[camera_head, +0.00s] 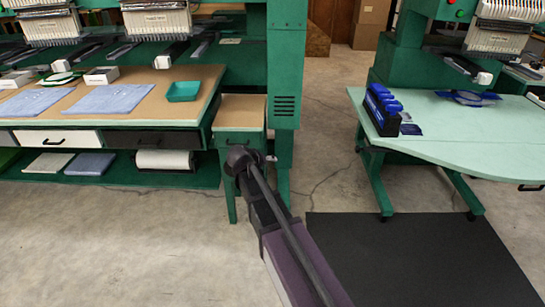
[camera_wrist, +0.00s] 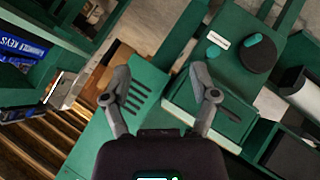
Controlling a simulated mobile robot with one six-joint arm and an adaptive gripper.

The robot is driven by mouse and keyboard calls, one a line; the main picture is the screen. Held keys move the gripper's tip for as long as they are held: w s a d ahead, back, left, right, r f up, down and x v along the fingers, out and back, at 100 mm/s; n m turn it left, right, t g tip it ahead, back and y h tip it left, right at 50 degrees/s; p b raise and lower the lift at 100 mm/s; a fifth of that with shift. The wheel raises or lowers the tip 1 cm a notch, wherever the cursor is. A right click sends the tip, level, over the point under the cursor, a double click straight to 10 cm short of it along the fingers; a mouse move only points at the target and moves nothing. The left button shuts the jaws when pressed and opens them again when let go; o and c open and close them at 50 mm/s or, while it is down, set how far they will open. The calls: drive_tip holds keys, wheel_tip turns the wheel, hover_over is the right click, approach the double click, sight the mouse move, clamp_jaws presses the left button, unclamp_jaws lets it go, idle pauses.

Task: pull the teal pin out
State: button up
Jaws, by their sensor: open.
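In the wrist view, a small teal piece (camera_wrist: 252,40) stands out at the rim of a dark round disc (camera_wrist: 258,56) on a green surface, at the upper right. It may be the teal pin, but it is too small to tell its shape. A second small teal spot (camera_wrist: 213,51) lies left of it, beside a white label (camera_wrist: 219,40). My gripper (camera_wrist: 162,82) is open and empty, its two grey fingers spread wide. The teal piece is beyond and right of the fingers, apart from them. In the head view my arm hides the gripper, and no pin can be made out.
A green column (camera_head: 286,85) with vent slots stands before my arm, beside a small green cabinet (camera_head: 240,112). A workbench (camera_head: 135,110) with a teal tray (camera_head: 183,91) is left. A pale green table (camera_head: 455,135) is right, above a black mat (camera_head: 415,260).

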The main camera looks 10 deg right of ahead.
drive_tip(key=s+d+r+g+y+p, duration=0.1)
drive_tip(key=s+r+p, duration=0.3)
drive_tip(key=p, duration=0.1)
drive_tip(key=shift+s+d+g, duration=0.15)
drive_tip(key=shift+s+g, duration=0.15)
drive_tip(key=shift+g, duration=0.1)
idle(0.5)
drive_tip(key=s+a+f+g+y+p, duration=0.1)
drive_tip(key=s+f+g+y, duration=0.15)
drive_tip(key=s, duration=0.75)
drive_tip(key=s+f+g+y, duration=0.1)
drive_tip(key=s+g+y, duration=0.25)
drive_tip(key=s, duration=0.65)
wheel_tip(320, 180, up, 23)
drive_tip(key=p, duration=2.3)
drive_tip(key=shift+w+a+f+t, duration=0.15)
drive_tip(key=shift+a+f+t, duration=0.05)
drive_tip(key=shift+t, duration=0.2)
drive_tip(key=shift+a, duration=0.2)
